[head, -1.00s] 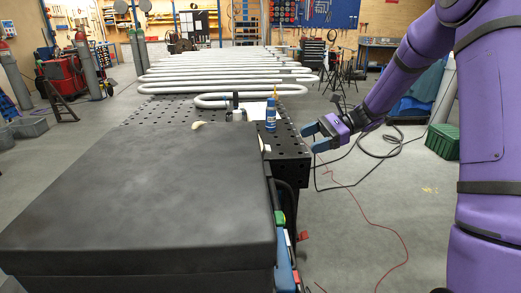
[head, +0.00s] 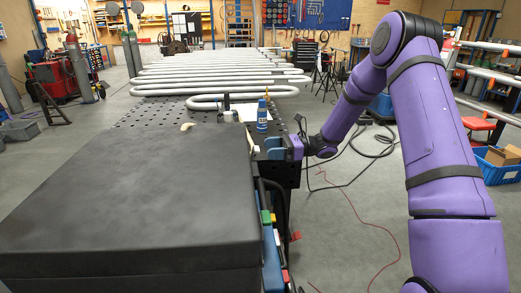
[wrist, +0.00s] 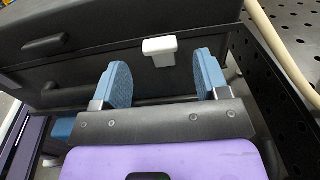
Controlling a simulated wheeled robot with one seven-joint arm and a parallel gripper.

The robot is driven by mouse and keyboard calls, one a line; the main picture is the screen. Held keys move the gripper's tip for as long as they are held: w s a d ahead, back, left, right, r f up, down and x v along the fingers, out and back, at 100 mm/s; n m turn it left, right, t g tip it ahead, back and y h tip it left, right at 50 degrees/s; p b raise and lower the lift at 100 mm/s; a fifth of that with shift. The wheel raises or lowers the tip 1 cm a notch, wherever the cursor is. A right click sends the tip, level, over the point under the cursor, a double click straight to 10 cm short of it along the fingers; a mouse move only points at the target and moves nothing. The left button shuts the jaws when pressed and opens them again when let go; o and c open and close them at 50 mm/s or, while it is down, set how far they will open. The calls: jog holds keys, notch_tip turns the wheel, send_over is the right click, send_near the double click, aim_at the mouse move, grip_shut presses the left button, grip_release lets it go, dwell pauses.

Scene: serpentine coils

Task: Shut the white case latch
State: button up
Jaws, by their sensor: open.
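The white latch (wrist: 160,46) is a small T-shaped piece on the side of the black case (wrist: 85,68), at the seam between lid and body. In the head view the large black case (head: 125,190) has its lid down, and I cannot make out the latch there. My gripper (wrist: 162,68) is open, with its two blue fingers on either side of the latch. The latch shows just ahead of the gap between the fingertips. Nothing is held, and I see no clear contact. In the head view my gripper (head: 275,147) is at the case's far right side.
A perforated black table (head: 150,112) carries long grey serpentine coils (head: 220,80). A blue bottle (head: 262,115) stands on it near my gripper. A pale hose (wrist: 280,52) runs along the right of the wrist view. Cables lie on the open floor to the right.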

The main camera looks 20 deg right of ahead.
jog(key=shift+w+a, duration=0.2)
jog(key=shift+a, duration=0.8)
jog(key=shift+w+a, duration=0.2)
jog(key=shift+a, duration=0.75)
